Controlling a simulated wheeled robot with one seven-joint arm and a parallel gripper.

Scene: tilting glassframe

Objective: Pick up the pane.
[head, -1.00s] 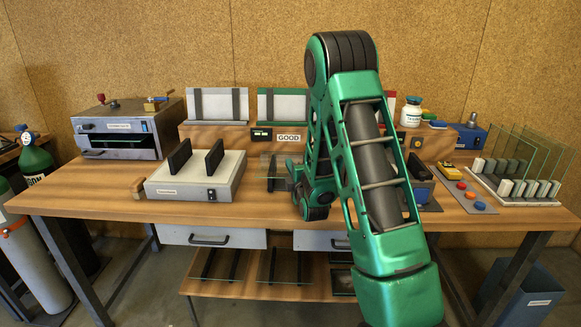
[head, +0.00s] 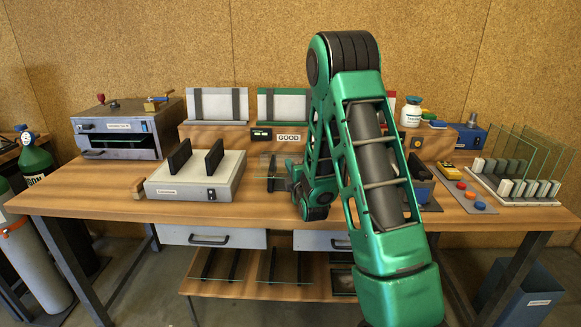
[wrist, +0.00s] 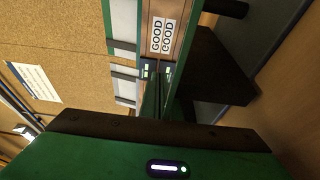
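A clear glass pane (head: 265,161) stands low at the middle of the bench, left of my arm, and is hard to make out. In the wrist view a green-edged glass pane (wrist: 185,55) is seen nearly edge-on, close in front of my gripper. The word GOOD shows twice beside it, as if mirrored in the glass. My gripper (head: 278,178) is low over the bench at the pane, partly hidden by my green arm. The fingertips are too dark to tell whether they touch or grip the glass.
A grey device (head: 225,182) with two black uprights stands to the left. A GOOD sign (head: 289,137) and display racks (head: 217,103) are behind. A slotted rack (head: 515,192) of glass panes and a button panel (head: 470,201) are to the right. The front bench edge is clear.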

